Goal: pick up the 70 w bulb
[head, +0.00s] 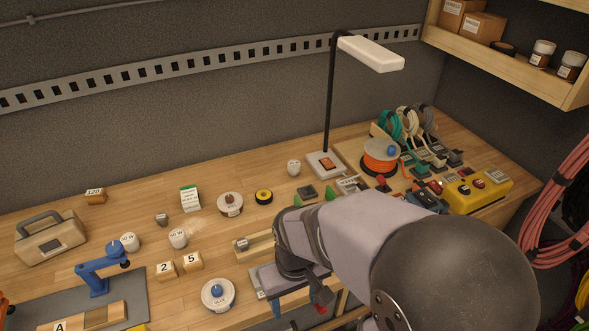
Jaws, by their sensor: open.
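Three small white bulb-like pieces stand on the wooden bench: one beside the blue clamp (128,241), one right of it (178,238), and one left of the lamp base (293,167). The two on the left carry small labels, too small to read surely, so I cannot tell which is the 70 w bulb. My gripper (300,270) is at the dark end of my arm, over the front of the bench, right of and apart from these pieces.
A desk lamp (329,110) rises at the back. An orange cord reel (381,157) and yellow box (477,192) crowd the right. Bare wood lies around the bulbs.

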